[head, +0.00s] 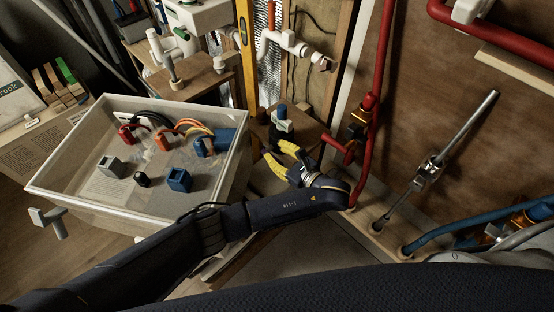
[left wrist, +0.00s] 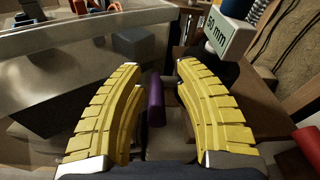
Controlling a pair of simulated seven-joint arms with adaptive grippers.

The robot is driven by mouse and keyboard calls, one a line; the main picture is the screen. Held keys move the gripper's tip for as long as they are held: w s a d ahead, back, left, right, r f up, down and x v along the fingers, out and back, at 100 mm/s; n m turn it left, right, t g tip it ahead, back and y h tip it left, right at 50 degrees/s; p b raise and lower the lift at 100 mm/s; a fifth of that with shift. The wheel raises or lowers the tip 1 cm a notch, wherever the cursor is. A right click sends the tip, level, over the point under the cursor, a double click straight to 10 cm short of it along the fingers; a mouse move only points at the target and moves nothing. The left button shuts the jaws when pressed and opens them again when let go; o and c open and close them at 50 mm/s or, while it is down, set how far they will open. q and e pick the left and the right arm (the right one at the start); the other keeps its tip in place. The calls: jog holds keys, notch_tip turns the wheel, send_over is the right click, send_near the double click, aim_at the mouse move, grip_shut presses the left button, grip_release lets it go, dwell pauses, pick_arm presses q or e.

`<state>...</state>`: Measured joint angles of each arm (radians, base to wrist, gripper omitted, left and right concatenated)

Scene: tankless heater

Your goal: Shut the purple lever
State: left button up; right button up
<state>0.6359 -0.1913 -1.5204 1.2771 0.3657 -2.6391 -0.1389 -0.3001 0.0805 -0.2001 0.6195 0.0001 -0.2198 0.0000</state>
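The purple lever (left wrist: 155,98) shows in the left wrist view as a short upright bar between the two yellow fingers of my left gripper (left wrist: 157,66). The fingers are open, with a gap on each side of the lever, and do not appear to touch it. In the head view my left gripper (head: 276,152) is beside the right end of the grey-white box, by the wooden stand. My right gripper is not in view.
The open box (head: 60,197) holds wires and small blocks. A white fitting (head: 283,124) with a blue top stands just beyond the gripper; a "50 mm" label (left wrist: 216,36) is close by in the wrist view. A red pipe (head: 375,60) rises at the right.

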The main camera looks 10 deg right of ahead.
aim_at(277, 160)
pick_arm(q)
jog(key=shift+r, duration=2.25)
